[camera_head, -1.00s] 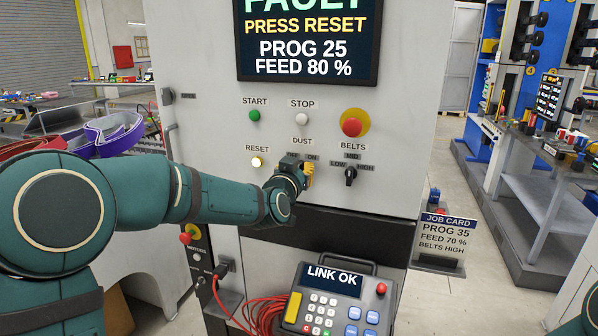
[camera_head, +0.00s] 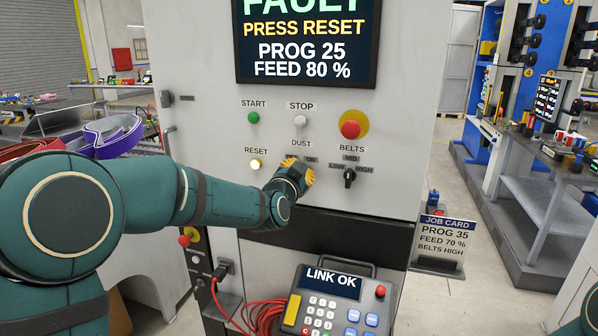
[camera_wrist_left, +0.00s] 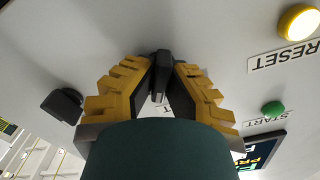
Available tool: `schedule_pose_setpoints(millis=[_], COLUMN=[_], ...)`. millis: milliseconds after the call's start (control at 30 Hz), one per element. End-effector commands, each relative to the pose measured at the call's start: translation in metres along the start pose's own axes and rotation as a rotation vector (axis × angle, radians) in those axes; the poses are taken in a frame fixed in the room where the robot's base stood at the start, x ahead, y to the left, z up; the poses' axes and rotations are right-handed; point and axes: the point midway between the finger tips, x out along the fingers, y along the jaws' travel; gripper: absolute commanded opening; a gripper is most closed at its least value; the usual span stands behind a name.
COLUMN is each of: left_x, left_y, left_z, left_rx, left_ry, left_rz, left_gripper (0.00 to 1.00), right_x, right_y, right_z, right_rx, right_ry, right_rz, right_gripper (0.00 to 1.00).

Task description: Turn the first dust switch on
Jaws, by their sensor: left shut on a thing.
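The dust switch is a black knob (camera_wrist_left: 161,66) between the yellow fingers of my left gripper (camera_wrist_left: 160,80) in the wrist view. In the head view my left gripper (camera_head: 300,172) is at the panel just below the DUST label (camera_head: 301,143), and its fingers hide the knob. Which way the knob points cannot be told from the head view. My right gripper is not in view.
The black belts selector (camera_head: 349,178) is close on the right, with the red button (camera_head: 350,129) above it. The lit reset button (camera_head: 255,165) is left of the gripper. A keypad pendant (camera_head: 335,305) stands below. The screen (camera_head: 307,40) reads FAULT, PRESS RESET.

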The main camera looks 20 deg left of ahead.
Motion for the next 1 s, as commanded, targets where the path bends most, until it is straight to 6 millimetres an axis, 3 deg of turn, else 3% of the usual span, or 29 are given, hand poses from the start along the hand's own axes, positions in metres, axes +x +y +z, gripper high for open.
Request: schedule_pose_setpoints(millis=[267,300,367,767,1000], left_x=[0.001,0.001,0.001,-0.006,-0.046], left_y=[-0.004,-0.004,-0.003,-0.001,-0.002], left_z=[-0.005,-0.005,-0.004,-0.002,-0.003], left_rx=[0.002,0.002,0.002,0.0,-0.001], left_ry=[0.011,0.011,0.011,0.004,0.006], left_rz=[-0.009,-0.009,-0.008,-0.003,-0.003], left_gripper=[0.0,0.26,0.42,0.42,0.42], right_x=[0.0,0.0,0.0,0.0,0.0], right_y=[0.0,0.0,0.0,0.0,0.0], right_z=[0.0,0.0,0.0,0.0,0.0], right_rx=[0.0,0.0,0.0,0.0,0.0], right_ry=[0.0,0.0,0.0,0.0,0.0], right_rz=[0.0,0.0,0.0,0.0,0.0], right_gripper=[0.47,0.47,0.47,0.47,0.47])
